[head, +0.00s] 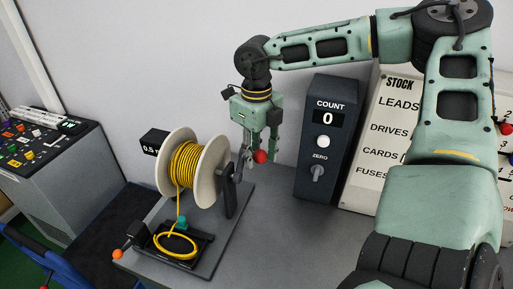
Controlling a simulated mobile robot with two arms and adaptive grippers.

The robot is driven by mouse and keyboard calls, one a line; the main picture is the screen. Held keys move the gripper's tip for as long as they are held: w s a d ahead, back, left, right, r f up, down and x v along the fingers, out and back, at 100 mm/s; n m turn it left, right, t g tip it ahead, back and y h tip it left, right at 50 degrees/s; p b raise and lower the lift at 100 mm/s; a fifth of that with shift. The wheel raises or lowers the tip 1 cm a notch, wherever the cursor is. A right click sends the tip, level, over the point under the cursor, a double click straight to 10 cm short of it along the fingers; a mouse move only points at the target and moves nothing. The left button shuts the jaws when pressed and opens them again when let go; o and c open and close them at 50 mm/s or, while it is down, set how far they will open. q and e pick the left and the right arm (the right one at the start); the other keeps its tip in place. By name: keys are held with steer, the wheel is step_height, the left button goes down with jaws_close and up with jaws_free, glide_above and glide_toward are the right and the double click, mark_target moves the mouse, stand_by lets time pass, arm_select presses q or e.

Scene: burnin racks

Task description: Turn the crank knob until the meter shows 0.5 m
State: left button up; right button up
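A spool (205,179) with pale flanges carries yellow cable on a stand at the left of the bench. The red crank knob (260,157) is at the right of the spool. My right gripper (261,153) points down over the knob, its fingers apart with the knob between their tips. I cannot tell whether the fingers touch it. My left gripper is not in view.
A cable loop lies in a black tray (202,242) below the spool, near an orange-ended lever (118,254). A dark COUNT box (323,163) showing 0 stands right of the gripper. A stock board (378,155) is behind my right arm. The middle of the bench is clear.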

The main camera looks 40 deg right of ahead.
steer(key=shift+d, duration=0.15)
steer(key=c, duration=0.6)
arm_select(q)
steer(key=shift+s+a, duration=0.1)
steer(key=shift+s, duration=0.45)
arm_select(e)
jaws_close()
